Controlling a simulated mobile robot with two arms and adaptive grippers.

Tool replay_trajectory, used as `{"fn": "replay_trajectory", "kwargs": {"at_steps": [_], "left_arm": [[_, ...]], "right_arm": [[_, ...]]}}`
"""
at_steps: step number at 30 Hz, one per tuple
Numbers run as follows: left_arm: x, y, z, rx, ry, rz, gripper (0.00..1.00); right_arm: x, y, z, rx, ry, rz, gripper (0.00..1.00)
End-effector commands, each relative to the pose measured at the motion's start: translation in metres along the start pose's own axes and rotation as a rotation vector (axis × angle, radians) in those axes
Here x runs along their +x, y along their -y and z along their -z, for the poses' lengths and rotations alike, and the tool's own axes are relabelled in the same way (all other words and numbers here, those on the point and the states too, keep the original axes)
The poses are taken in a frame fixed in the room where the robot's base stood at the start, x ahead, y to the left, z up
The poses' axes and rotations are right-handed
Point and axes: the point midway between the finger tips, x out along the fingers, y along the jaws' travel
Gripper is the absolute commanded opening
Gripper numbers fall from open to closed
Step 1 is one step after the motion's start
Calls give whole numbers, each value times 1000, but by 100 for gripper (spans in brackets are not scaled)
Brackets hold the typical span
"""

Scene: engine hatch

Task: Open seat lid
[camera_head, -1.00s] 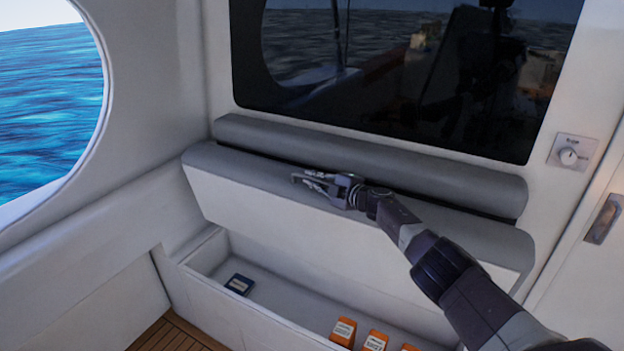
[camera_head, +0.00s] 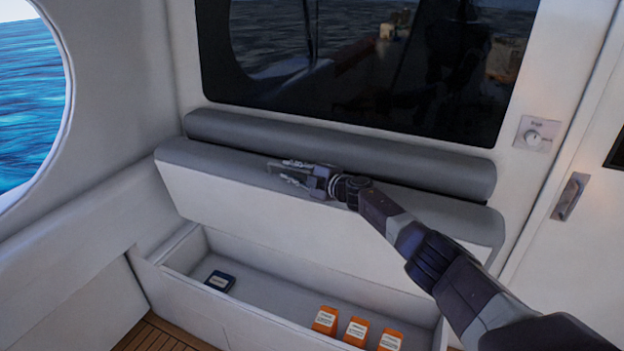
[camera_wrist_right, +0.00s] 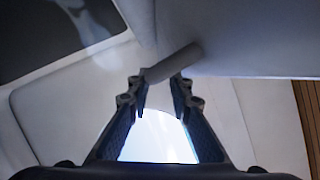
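The seat lid (camera_head: 300,213) is raised and tilted back over the open seat box. Its white face points forward, and its grey padded edge (camera_head: 215,160) lies close to the grey backrest roll (camera_head: 340,150). My right gripper (camera_head: 284,172) is at the lid's padded upper edge, fingers pointing left. Its two fingers show apart and empty in the right wrist view (camera_wrist_right: 158,100). I cannot tell whether it touches the lid. My left gripper is not in view.
The open seat box (camera_head: 185,300) holds a blue box (camera_head: 220,281) and orange boxes (camera_head: 325,321) on its floor. A dark window (camera_head: 360,70) is behind the seat. A round knob panel (camera_head: 537,134) and a door handle (camera_head: 570,197) are at right. Wooden floor (camera_head: 160,335) shows at lower left.

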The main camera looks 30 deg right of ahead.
Motion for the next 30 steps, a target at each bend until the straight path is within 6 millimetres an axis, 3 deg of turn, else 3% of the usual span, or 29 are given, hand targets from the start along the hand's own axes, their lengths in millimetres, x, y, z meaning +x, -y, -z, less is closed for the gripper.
{"fn": "replay_trajectory", "kwargs": {"at_steps": [30], "left_arm": [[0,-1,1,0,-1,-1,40]], "right_arm": [[-100,2,2,2,-2,2,17]]}}
